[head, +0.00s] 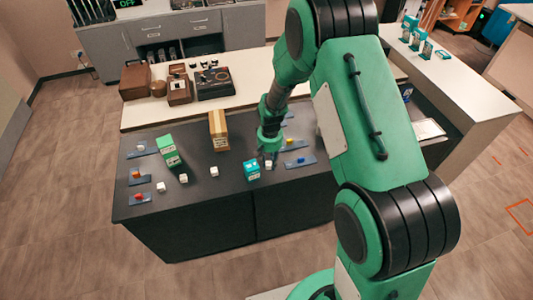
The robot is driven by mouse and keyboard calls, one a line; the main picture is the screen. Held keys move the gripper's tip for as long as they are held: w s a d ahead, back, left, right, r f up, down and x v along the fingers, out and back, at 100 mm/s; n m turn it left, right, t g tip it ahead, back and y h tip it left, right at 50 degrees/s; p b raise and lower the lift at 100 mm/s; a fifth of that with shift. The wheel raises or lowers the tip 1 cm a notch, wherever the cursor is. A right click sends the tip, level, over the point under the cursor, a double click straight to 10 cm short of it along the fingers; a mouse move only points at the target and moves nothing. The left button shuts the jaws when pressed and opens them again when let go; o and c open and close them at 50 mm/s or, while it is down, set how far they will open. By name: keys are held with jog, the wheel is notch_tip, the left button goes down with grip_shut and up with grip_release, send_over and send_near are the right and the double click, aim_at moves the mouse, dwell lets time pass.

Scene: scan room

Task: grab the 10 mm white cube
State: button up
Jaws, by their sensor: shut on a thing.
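My gripper (268,160) points down at the right part of the dark tabletop (230,190), just right of a teal box. Its fingers are small in the head view and shut on a white cube (268,165), which shows at the fingertips. I cannot tell whether this cube touches the tabletop. Other small white cubes stand on the dark top: one in the middle (214,171), one left of it (183,178) and one further left (161,187). The cubes are too small here to read their sizes.
A green box (168,150), a tan box (218,131) and the teal box (251,170) stand on the tabletop. Blue strips with coloured cubes lie at the left (140,180) and right (305,162).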

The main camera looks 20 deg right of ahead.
jog(key=shift+s+r, duration=0.15)
jog(key=shift+s, duration=1.4)
jog(key=shift+s+r, duration=0.15)
jog(key=shift+s, duration=1.35)
